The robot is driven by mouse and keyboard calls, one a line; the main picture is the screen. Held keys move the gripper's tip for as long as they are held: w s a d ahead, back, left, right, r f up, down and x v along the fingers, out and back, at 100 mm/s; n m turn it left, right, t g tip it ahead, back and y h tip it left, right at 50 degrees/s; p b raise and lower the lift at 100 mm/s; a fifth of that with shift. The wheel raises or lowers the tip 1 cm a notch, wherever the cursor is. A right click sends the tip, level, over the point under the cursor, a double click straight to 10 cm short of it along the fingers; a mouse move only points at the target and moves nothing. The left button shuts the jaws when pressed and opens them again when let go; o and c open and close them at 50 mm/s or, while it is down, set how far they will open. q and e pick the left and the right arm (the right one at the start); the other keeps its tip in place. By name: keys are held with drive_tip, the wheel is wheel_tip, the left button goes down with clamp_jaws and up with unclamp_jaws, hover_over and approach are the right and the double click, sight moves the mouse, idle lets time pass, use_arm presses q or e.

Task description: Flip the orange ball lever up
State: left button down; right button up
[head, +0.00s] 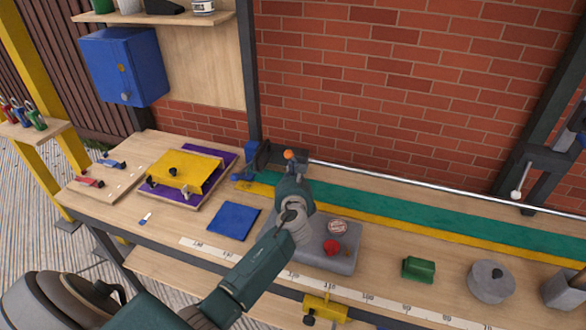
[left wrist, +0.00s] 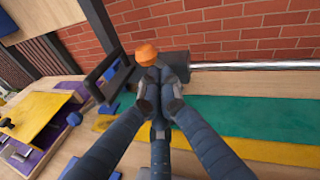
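The orange ball (head: 289,154) sits at the back of the bench, by the left end of a long metal bar. In the left wrist view the orange ball (left wrist: 145,54) shows just beyond my fingertips. My left gripper (head: 294,172) reaches over the bench from the front, right below the ball in the head view. In the left wrist view the fingers of my left gripper (left wrist: 154,78) come together just under the ball. They hide the lever's stem, and I cannot tell whether they touch the ball. My right gripper is not in view.
The metal bar (head: 410,180) runs along the back to a white knob (head: 516,194). A dark bracket (left wrist: 110,77) stands left of the ball. A grey box (head: 345,262) with a red button (head: 331,247) lies under my arm. A green block (head: 418,269) lies to the right.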

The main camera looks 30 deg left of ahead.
use_arm(q)
drive_tip(key=shift+w+r+p, duration=0.25)
drive_tip(key=shift+r+p, duration=0.1)
drive_tip(key=shift+r, duration=0.05)
drive_tip(key=shift+w+a+r, duration=0.1)
drive_tip(key=shift+r, duration=0.2)
drive_tip(key=w+a+r+p, duration=0.1)
drive_tip(key=w+r+p, duration=0.2)
drive_tip(key=w, duration=0.3)
drive_tip(key=shift+w+a+r, duration=0.35)
drive_tip(key=shift+w+r, duration=0.05)
drive_tip(key=shift+r, duration=0.45)
